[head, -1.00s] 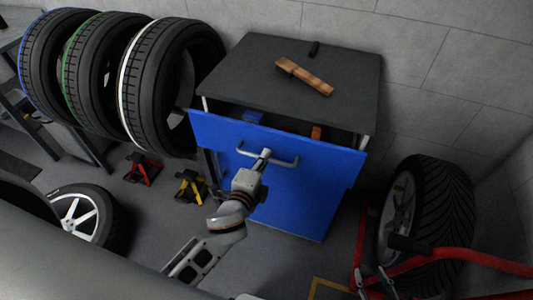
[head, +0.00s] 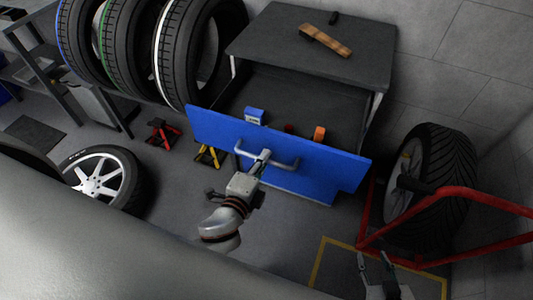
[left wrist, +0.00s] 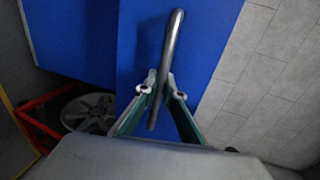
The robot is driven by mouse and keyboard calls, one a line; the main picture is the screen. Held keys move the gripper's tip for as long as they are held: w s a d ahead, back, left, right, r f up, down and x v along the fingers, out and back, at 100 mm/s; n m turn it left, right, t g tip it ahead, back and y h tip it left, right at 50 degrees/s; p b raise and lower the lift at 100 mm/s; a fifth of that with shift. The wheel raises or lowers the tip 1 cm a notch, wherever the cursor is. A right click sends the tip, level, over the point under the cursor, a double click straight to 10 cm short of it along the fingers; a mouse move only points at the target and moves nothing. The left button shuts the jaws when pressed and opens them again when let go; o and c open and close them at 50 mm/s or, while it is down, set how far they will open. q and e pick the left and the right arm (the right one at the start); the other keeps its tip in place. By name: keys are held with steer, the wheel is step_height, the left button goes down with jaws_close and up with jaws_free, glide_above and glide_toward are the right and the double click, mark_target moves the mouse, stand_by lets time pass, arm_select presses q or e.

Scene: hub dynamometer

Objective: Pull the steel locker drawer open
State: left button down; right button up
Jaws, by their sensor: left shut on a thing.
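The steel locker drawer has a blue front (head: 320,163) and stands out from the dark-topped locker (head: 300,45), its dark inside showing behind the front. A grey bar handle (head: 288,164) crosses the front. My left gripper (head: 263,158) is shut on the handle near its middle. In the left wrist view the handle (left wrist: 172,45) passes between the two fingers (left wrist: 160,92), against the blue front. My right gripper (head: 376,262) is low at the right in the head view, its fingers apart and empty, away from the drawer.
Inside the drawer are a blue box (head: 254,115), an orange item (head: 319,133) and a small red item. A wooden-handled brush (head: 325,40) lies on top. Tyres (head: 185,50) stand at left, a wheel (head: 435,180) and red frame (head: 450,205) at right. Jack stands (head: 163,134) are on the floor.

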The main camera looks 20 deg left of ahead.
arm_select(q)
steer(key=shift+s, duration=0.45)
steer(key=c, duration=2.2)
jaws_free()
steer(key=shift+o, duration=0.2)
steer(key=shift+s, duration=0.1)
steer(key=v, duration=0.7)
steer(key=shift+s, duration=0.2)
steer(key=shift+r, duration=0.1)
